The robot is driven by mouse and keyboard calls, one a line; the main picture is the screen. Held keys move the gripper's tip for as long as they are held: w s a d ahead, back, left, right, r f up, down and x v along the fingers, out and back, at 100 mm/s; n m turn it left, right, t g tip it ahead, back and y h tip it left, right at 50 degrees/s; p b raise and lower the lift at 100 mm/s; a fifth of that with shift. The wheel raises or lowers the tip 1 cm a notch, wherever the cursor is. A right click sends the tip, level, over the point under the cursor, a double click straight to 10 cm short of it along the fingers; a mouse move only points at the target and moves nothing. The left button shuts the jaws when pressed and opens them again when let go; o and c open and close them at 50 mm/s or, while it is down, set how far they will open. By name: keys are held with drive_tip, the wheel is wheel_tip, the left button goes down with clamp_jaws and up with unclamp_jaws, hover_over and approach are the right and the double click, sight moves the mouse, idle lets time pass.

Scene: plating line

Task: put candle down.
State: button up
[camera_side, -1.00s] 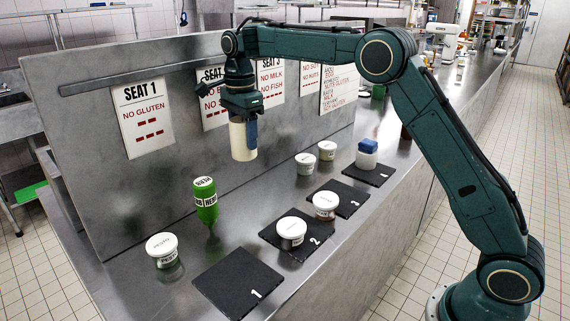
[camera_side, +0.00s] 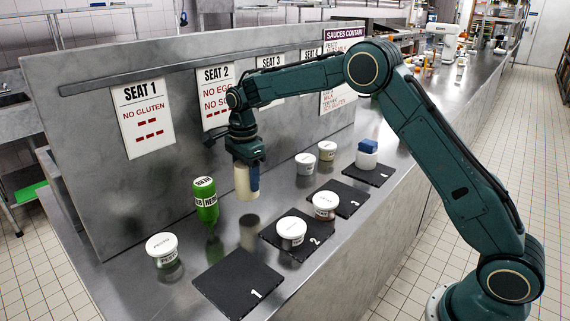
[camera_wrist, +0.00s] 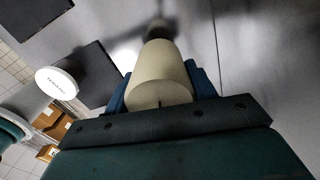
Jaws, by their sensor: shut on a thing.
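The candle (camera_side: 242,184) is a cream cylinder, held upright in my gripper (camera_side: 247,178) a little above the steel counter (camera_side: 190,262). Its dark reflection shows on the counter below it. In the wrist view the candle (camera_wrist: 162,78) lies between the two blue fingers of my gripper (camera_wrist: 160,92), with a dark wick on its near end. My gripper is shut on it. The candle is between the green bottle (camera_side: 206,202) and slate 2 (camera_side: 270,236).
Slate 1 (camera_side: 238,284) lies at the front. The seat panel (camera_side: 95,190) stands behind.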

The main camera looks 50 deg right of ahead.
sight(247, 189)
drive_tip(key=shift+f, duration=2)
drive_tip(key=shift+f, duration=0.1)
drive_tip(key=o, duration=1.1)
wheel_tip(247, 189, up, 11)
drive_tip(key=shift+r, duration=0.65)
